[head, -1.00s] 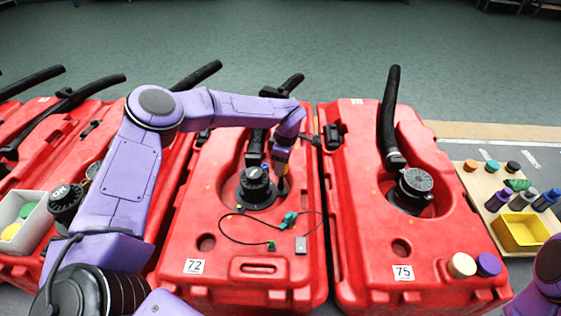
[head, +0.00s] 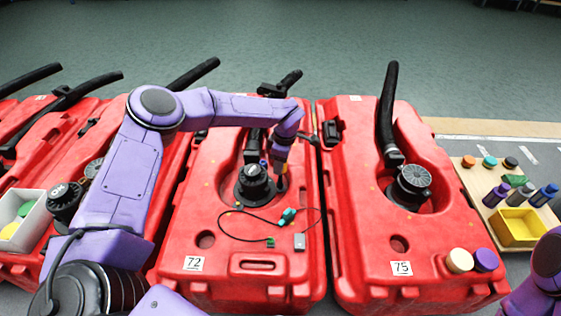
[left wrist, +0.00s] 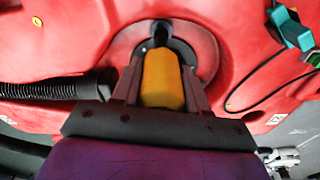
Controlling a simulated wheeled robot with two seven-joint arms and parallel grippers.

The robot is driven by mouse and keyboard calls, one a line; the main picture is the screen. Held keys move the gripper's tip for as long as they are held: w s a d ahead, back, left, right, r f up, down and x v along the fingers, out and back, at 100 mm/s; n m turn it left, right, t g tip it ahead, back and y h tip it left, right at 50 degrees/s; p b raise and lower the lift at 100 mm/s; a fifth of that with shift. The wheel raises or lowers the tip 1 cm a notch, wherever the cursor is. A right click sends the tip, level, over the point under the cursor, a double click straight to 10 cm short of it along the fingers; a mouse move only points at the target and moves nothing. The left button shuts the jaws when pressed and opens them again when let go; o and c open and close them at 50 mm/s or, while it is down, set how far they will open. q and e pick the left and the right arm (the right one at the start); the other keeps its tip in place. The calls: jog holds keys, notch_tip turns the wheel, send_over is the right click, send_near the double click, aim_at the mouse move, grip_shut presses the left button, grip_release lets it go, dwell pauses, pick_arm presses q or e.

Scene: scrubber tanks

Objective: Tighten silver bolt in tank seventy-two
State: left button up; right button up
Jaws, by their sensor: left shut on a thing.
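The red tank seventy-two (head: 222,287) stands in the middle of the head view, with its number label (head: 193,263) at the front left. A round black fitting (head: 255,187) sits in its recess, with a small silver-grey spot (head: 254,170) on top; I cannot tell whether this is the silver bolt. My left gripper (head: 281,181) points down at the fitting's right side. In the left wrist view the gripper (left wrist: 160,85) is shut on a yellow-handled tool (left wrist: 161,80) with a black front end. The tool's tip and what it touches are hidden. My right gripper is out of view.
Tank seventy-five (head: 350,275) stands close on the right. A wooden board with bottles and a yellow bin (head: 516,230) is at far right. A white bin (head: 35,228) is left.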

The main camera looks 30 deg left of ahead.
pick_arm(q)
jog(key=shift+f, duration=0.65)
dwell(2.5)
jog(key=shift+r+p, duration=0.15)
jog(key=shift+p, duration=0.25)
notch_tip(320, 180, up, 5)
jog(key=p, duration=0.4)
